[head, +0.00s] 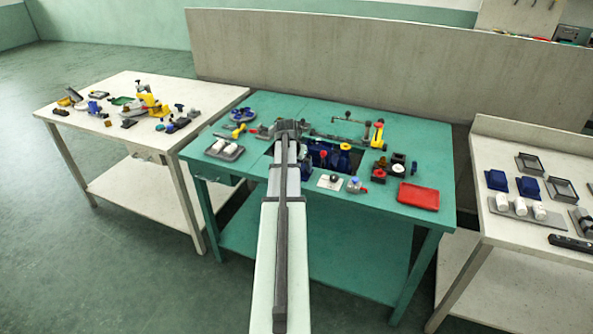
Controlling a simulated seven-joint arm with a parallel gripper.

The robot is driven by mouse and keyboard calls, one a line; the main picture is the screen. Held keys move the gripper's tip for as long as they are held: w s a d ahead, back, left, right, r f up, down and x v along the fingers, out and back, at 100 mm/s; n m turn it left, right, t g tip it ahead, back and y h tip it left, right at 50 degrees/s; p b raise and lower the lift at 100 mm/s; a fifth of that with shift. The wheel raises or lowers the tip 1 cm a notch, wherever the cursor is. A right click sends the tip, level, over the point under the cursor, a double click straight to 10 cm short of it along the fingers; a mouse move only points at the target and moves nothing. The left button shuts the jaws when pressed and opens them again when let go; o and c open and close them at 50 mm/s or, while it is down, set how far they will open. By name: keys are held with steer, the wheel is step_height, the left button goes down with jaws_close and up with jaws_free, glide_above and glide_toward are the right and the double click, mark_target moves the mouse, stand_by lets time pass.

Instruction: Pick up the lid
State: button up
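My arm reaches from the bottom of the head view over the green table (410,222). My gripper (289,127) is a small dark grey shape at its far end, above the table's middle-left. Its fingers are too small and too covered by the arm to show whether it is open or shut, or holds anything. I cannot tell for sure which thing is the lid. Small round parts, some with dark or red tops, stand right of the arm, among them a white-and-blue one with a red part (354,185). Whatever lies under the arm is hidden.
A red tray (418,196) lies at the table's front right. A grey tray with white parts (224,149) lies at the left. Blue and yellow parts (344,156) stand close right of my arm. A clamp with a yellow stand (378,134) is behind. White tables flank both sides.

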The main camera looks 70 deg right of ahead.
steer(key=c, duration=0.9)
step_height(320, 180, up, 8)
steer(key=shift+r, duration=0.2)
steer(key=s+d+r, duration=0.1)
steer(key=d+r, duration=0.1)
steer(key=d, duration=0.7)
steer(key=s+d+r, duration=0.2)
steer(key=d+r, duration=0.1)
steer(key=d, duration=0.6)
steer(key=shift+w+a+f, duration=0.1)
steer(key=shift+a+f, duration=0.05)
steer(key=shift+f, duration=1.6)
steer(key=shift+w+a+f, duration=0.1)
steer(key=shift+f, duration=1.6)
